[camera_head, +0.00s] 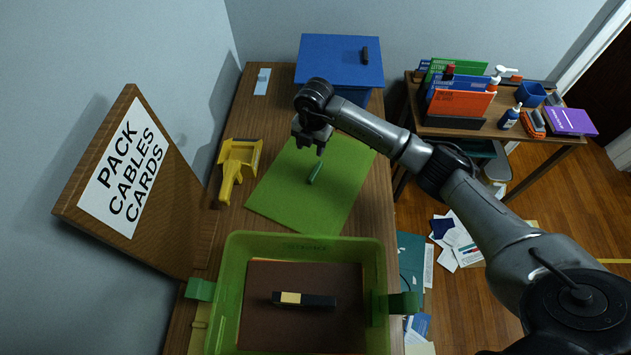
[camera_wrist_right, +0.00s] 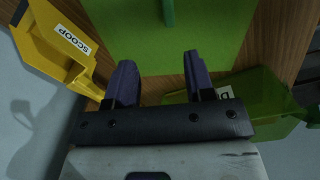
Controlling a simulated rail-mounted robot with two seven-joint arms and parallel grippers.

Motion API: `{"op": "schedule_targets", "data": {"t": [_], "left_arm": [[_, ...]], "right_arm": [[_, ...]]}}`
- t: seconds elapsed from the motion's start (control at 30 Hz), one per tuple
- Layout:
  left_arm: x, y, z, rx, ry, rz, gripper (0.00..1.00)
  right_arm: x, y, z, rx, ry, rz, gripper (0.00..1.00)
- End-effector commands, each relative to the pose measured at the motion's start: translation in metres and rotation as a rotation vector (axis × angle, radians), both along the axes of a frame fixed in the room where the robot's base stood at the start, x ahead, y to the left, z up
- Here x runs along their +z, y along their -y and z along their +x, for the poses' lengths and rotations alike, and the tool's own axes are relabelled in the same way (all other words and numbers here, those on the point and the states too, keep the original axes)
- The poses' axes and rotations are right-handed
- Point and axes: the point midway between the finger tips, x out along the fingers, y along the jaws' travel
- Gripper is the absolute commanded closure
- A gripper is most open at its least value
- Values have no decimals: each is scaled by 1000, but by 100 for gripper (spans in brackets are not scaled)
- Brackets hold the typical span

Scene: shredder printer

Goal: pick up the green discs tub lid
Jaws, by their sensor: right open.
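The green discs tub lid (camera_head: 283,194) lies flat on the wooden bench, with a raised darker green handle (camera_head: 315,172) near its middle. It also shows at the top of the right wrist view (camera_wrist_right: 215,28), where its handle (camera_wrist_right: 168,12) is cut by the top edge. My right gripper (camera_head: 309,150) is open and empty above the far part of the lid, apart from the handle. Its two fingers (camera_wrist_right: 158,65) are spread in the wrist view. My left gripper is not in view.
The open green tub (camera_head: 237,260) stands nearer than the lid and holds a dark bar (camera_head: 318,300). A yellow scoop (camera_head: 229,180) lies left of the lid. A blue box (camera_head: 328,60) stands behind it. A wooden sign board (camera_head: 180,215) rises at left.

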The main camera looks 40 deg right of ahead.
Motion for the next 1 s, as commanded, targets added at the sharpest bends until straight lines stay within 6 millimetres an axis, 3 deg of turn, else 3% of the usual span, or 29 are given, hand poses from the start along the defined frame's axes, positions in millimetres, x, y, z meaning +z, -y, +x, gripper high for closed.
{"op": "schedule_targets", "data": {"t": [0.13,0.5,1.0], "left_arm": [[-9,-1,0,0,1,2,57],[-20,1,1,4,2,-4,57],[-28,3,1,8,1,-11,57]], "right_arm": [[-16,12,-1,-34,-27,-48,51],[-73,12,-1,-34,-27,-49,51],[-102,12,-2,-33,-27,-48,51]]}}
